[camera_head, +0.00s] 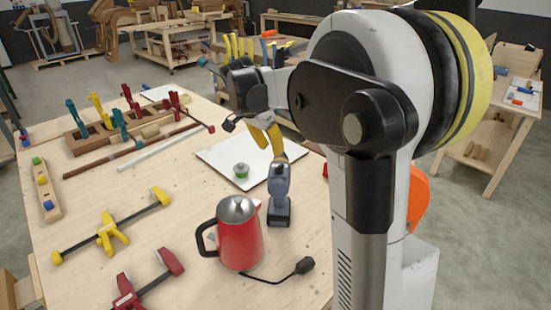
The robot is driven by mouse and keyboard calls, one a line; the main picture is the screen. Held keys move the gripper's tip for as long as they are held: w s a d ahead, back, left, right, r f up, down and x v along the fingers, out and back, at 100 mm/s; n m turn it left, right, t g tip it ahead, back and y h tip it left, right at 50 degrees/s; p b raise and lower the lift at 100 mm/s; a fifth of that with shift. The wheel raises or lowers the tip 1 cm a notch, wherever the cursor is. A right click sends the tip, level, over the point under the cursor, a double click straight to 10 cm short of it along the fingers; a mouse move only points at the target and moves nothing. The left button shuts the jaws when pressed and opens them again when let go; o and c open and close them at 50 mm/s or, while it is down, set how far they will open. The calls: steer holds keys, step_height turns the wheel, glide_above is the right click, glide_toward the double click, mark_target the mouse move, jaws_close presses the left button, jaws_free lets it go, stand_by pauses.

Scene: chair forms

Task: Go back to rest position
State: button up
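My gripper (267,142) hangs at the end of my arm over the white board, with its yellow fingers pointing down. From this angle I cannot tell whether the fingers are apart or closed. My large white and black arm covers the right part of the view.
The wooden table (175,235) holds a red kettle (238,240) with a black plug, a white board (215,157) with a small green-topped item (241,170), yellow clamps (110,230), red clamps (145,285) and a wooden rack of tools (90,135). Other workbenches stand behind and right.

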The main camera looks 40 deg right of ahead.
steer(key=shift+v, duration=1.2)
steer(key=s+a+f+n+t+y+b, duration=0.2)
steer(key=s+a+f+n+b, duration=0.3)
steer(key=s+a+f+n, duration=0.3)
steer(key=s+a+f+n+t+y+b, duration=0.2)
steer(key=s+a+f+n+t+b, duration=0.2)
steer(key=s+a, duration=0.8)
steer(key=a+f+n+b, duration=0.2)
steer(key=a+f+n, duration=0.1)
steer(key=f+n, duration=0.1)
steer(key=shift+s, duration=0.25)
steer(key=shift+f, duration=0.1)
stand_by(0.8)
